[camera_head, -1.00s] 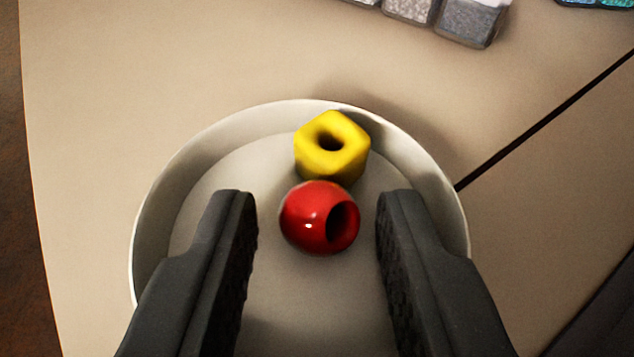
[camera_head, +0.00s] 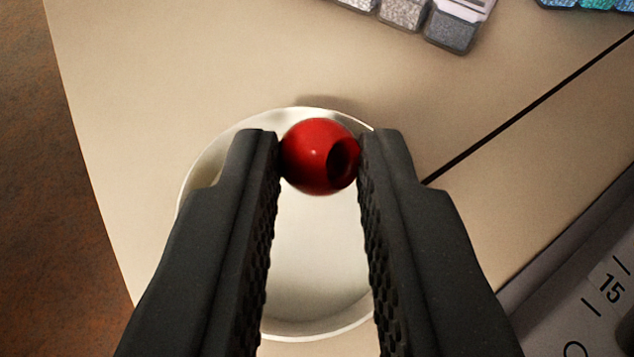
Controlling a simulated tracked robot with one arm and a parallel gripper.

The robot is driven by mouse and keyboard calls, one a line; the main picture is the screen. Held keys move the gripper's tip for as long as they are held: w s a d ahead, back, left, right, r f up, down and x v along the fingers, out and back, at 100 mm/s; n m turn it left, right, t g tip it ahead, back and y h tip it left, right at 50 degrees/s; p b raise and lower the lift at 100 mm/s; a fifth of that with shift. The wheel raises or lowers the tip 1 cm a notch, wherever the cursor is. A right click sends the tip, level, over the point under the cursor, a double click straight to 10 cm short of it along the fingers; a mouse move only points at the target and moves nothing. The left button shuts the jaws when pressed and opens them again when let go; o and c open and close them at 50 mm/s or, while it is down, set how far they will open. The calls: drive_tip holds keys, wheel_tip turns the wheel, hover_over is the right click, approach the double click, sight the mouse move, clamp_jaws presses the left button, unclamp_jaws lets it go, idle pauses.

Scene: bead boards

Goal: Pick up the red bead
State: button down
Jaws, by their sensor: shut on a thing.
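The red bead (camera_head: 312,160) is round and glossy, with a dark hole facing right and toward the camera. My gripper (camera_head: 320,158) is shut on the red bead, with one fingertip touching each side. The bead is held above the white bowl (camera_head: 310,325), which looks smaller and lower than the gripper. The yellow bead is not visible; the red bead and fingers cover part of the bowl.
The bowl stands on a beige table (camera_head: 150,90). Containers of grey beads (camera_head: 452,30) and teal beads (camera_head: 590,4) lie at the top. A dark seam (camera_head: 530,112) crosses the right side. A grey marked board (camera_head: 590,290) is at lower right.

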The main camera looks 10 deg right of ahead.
drive_tip(key=s+a+b, duration=0.1)
drive_tip(key=s+a, duration=0.7)
drive_tip(key=s, duration=0.2)
drive_tip(key=shift+s+r, duration=0.3)
drive_tip(key=shift+r, duration=0.05)
drive_tip(key=shift+s+a+b, duration=0.1)
drive_tip(key=shift+s+b, duration=0.05)
drive_tip(key=shift+b, duration=0.85)
drive_tip(key=b, duration=0.3)
drive_tip(key=s+a+b, duration=0.1)
drive_tip(key=b, duration=0.3)
drive_tip(key=shift+s+a+r, duration=0.15)
drive_tip(key=shift+s+a, duration=0.05)
drive_tip(key=shift+s, duration=0.1)
drive_tip(key=shift+a+r, duration=0.1)
